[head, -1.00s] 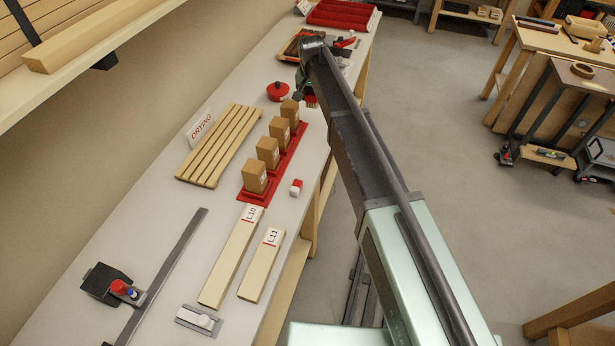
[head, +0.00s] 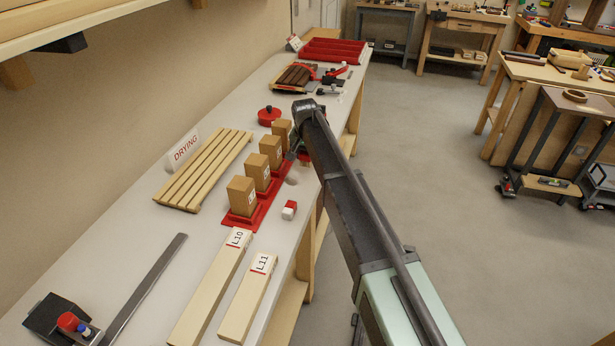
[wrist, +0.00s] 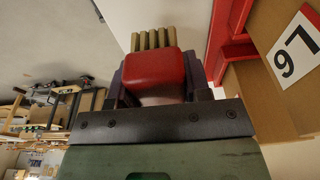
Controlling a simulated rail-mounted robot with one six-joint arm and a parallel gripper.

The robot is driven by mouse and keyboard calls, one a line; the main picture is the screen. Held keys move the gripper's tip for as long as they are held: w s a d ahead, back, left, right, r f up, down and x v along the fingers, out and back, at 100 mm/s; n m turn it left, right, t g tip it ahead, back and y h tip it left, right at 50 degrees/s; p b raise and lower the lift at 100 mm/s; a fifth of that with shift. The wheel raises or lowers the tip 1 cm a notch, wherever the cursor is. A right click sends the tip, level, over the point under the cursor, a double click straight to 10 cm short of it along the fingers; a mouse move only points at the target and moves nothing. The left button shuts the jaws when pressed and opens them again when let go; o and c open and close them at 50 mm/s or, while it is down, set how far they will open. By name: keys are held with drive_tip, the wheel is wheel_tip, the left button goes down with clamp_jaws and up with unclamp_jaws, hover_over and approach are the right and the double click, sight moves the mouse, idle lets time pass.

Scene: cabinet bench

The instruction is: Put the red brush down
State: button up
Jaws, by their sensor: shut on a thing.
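The red brush (wrist: 152,72) is between the jaws in the wrist view, with its tan bristles (wrist: 153,39) pointing away from the wrist toward the white bench top. My gripper (wrist: 154,88) is shut on it. In the head view my gripper (head: 299,156) is beside the right side of the red block rack, over the bench's right part. The brush is mostly hidden there by the arm. I cannot tell whether its bristles touch the bench (head: 213,268).
Several brown blocks (head: 242,196) stand in the red rack (head: 237,222), very close to my gripper. A small red-and-white cube (head: 289,210) lies nearer. A slatted drying rack (head: 205,170), a red round pot (head: 269,115) and boards (head: 247,297) are also on the bench.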

sight(308, 171)
drive_tip(key=shift+f+b, duration=2.25)
drive_tip(key=shift+b, duration=0.1)
drive_tip(key=o, duration=0.8)
drive_tip(key=shift+r, duration=0.15)
drive_tip(key=shift+o, duration=0.2)
drive_tip(key=r+p, duration=0.4)
drive_tip(key=s+r+p, duration=0.1)
drive_tip(key=r+p, duration=0.3)
drive_tip(key=s+r+p, duration=0.1)
drive_tip(key=r+p, duration=0.3)
drive_tip(key=shift+a+r+p, duration=0.2)
drive_tip(key=shift+r+p, duration=0.05)
drive_tip(key=shift+p, duration=0.15)
drive_tip(key=shift+f, duration=0.1)
drive_tip(key=shift+w, duration=0.1)
